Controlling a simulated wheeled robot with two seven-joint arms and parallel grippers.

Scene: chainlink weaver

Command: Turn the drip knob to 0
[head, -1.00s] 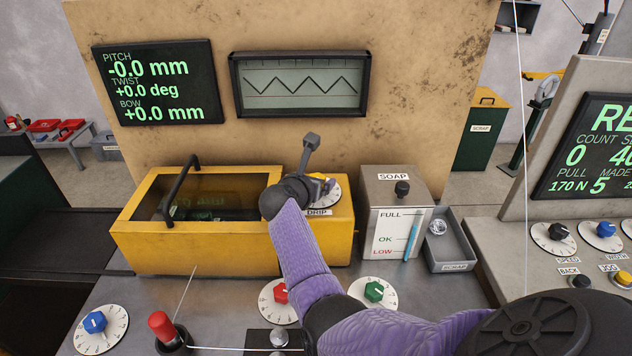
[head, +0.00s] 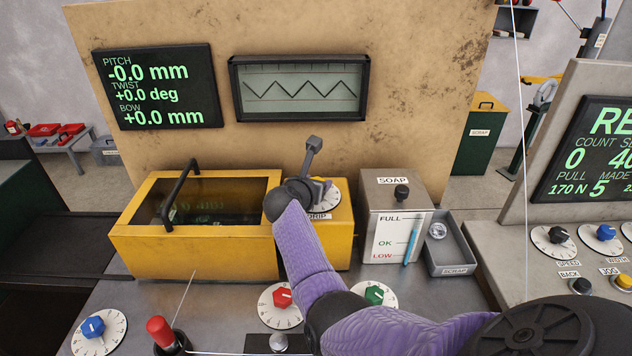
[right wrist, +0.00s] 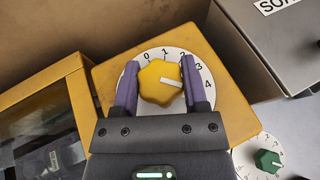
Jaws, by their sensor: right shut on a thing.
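The drip knob is yellow and faceted with a white pointer bar, and shows in the right wrist view (right wrist: 160,84). It sits on a white dial (right wrist: 150,108) with printed numbers, 0 to 4 readable along its upper and right edge. The pointer aims right, toward the 4 side; the right finger covers part of the dial there. My right gripper (right wrist: 159,66) is shut on the knob, one finger on each side. In the head view, my gripper (head: 318,190) covers most of the knob above the DRIP label (head: 318,217). My left gripper is not in view.
A yellow tank (head: 195,252) with a dark window and black handle stands left of the dial. A grey SOAP box (head: 393,215) and scrap tray (head: 452,270) stand to the right. Red (head: 282,298), green (head: 374,294) and blue (head: 93,327) knobs are in front.

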